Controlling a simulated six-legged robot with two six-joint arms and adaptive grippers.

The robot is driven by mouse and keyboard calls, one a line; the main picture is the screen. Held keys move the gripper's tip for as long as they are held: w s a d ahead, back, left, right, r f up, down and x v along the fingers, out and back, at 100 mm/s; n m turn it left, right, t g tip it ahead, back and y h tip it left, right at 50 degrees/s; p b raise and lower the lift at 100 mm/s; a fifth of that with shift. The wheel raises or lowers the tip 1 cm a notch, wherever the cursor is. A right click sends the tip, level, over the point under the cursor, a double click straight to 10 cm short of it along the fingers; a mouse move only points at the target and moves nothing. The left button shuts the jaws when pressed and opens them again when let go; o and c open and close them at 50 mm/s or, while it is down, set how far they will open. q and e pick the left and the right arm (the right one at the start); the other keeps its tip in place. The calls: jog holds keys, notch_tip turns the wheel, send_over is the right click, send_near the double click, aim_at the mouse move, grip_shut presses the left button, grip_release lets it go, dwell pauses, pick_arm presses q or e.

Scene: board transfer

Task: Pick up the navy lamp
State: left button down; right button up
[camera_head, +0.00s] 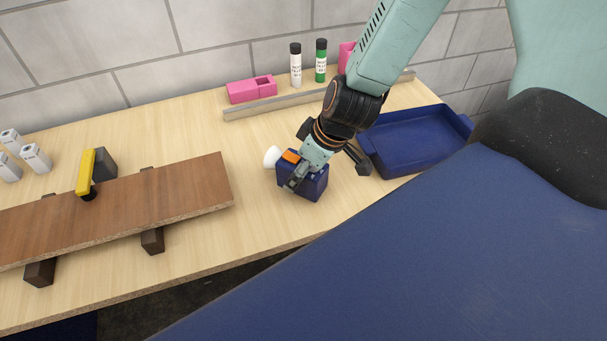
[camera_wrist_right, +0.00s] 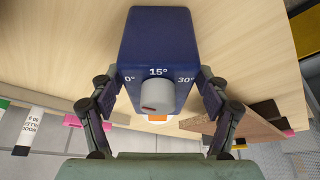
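The navy lamp (camera_head: 314,187) is a boxy body on the table, left of the blue tray. A white round part sticks out at its left, with an orange patch beside it. In the right wrist view the lamp (camera_wrist_right: 158,35) fills the upper middle, with a grey-white knob and the marks 0°, 15° and 30° facing the camera. My right gripper (camera_wrist_right: 160,82) is at the lamp, one finger on each side, tips close against its sides. Whether they press on it I cannot tell. The gripper hides part of the lamp in the head view. My left gripper is not in view.
A blue tray (camera_head: 420,143) stands right of the lamp. A brown board (camera_head: 190,188) rests on dark blocks at the left, with a yellow-handled tool (camera_head: 86,172) on it. A grey rail (camera_head: 270,105), pink block (camera_head: 250,89) and two markers (camera_head: 320,62) stand along the wall.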

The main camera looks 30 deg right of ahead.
jog(key=shift+w+f, duration=0.25)
jog(key=shift+w, duration=0.3)
jog(key=c, duration=0.3)
jog(key=shift+c, duration=0.7)
jog(key=shift+s+r, duration=0.3)
jog(key=shift+s, duration=0.3)
jog(key=c, duration=0.4)
jog(key=shift+w+f, duration=0.15)
jog(key=shift+w, duration=0.1)
jog(key=c, duration=0.3)
jog(key=shift+w+f, duration=0.1)
jog(key=shift+w, duration=0.2)
jog(key=shift+c, duration=0.2)
jog(key=shift+s, duration=0.1)
